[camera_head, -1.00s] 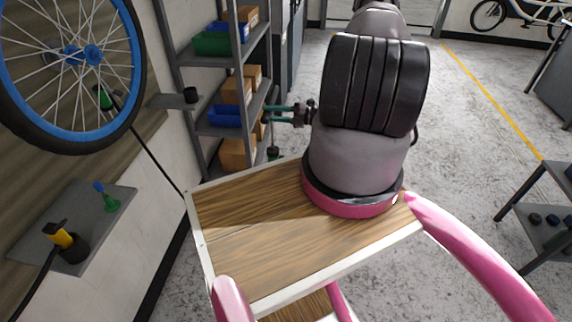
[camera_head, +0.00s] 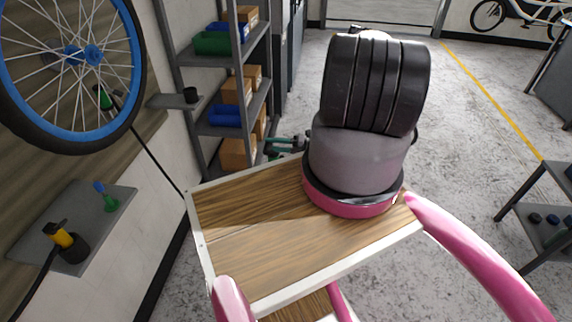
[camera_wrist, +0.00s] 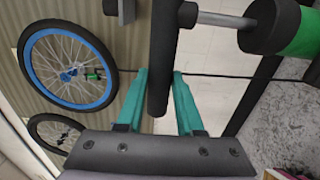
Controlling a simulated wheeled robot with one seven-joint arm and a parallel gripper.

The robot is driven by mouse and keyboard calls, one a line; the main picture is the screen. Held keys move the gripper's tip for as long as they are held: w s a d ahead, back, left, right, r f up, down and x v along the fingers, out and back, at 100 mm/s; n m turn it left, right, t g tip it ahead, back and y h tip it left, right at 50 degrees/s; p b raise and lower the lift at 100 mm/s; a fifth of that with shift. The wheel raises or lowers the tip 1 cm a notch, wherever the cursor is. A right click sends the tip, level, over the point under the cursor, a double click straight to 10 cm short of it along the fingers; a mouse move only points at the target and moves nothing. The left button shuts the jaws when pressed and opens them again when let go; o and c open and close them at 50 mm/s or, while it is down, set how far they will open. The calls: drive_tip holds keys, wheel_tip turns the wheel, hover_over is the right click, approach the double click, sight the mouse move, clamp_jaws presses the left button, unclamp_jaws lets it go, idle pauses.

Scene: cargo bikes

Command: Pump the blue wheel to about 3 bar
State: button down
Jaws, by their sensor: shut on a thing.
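The blue-rimmed wheel (camera_head: 92,55) hangs at the upper left of the head view and also shows in the wrist view (camera_wrist: 69,74). A green and black fitting (camera_head: 103,97) sits at its lower rim, with a black hose (camera_head: 150,148) running down to the right. In the wrist view, the teal fingers of my gripper (camera_wrist: 158,92) are shut on a black bar-shaped handle (camera_wrist: 162,50). A silver rod (camera_wrist: 225,19) runs from the handle to a black and green pump body (camera_wrist: 295,35). In the head view my gripper (camera_head: 295,143) is small, partly hidden behind my arm. No pressure reading is visible.
A grey wall shelf (camera_head: 40,240) holds a yellow and black fitting (camera_head: 62,236) and a green and blue one (camera_head: 107,198). A rack (camera_head: 180,58) with bins and boxes stands behind. A second, dark-rimmed wheel (camera_wrist: 52,128) is below the blue one. Open floor lies right.

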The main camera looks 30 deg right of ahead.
wheel_tip(320, 180, up, 22)
drive_tip(key=shift+w+r, duration=0.15)
idle(0.6)
drive_tip(key=shift+d, duration=0.1)
wheel_tip(320, 180, down, 26)
wheel_tip(320, 180, up, 10)
drive_tip(key=shift+r, duration=0.2)
idle(1.0)
drive_tip(key=shift+f, duration=0.1)
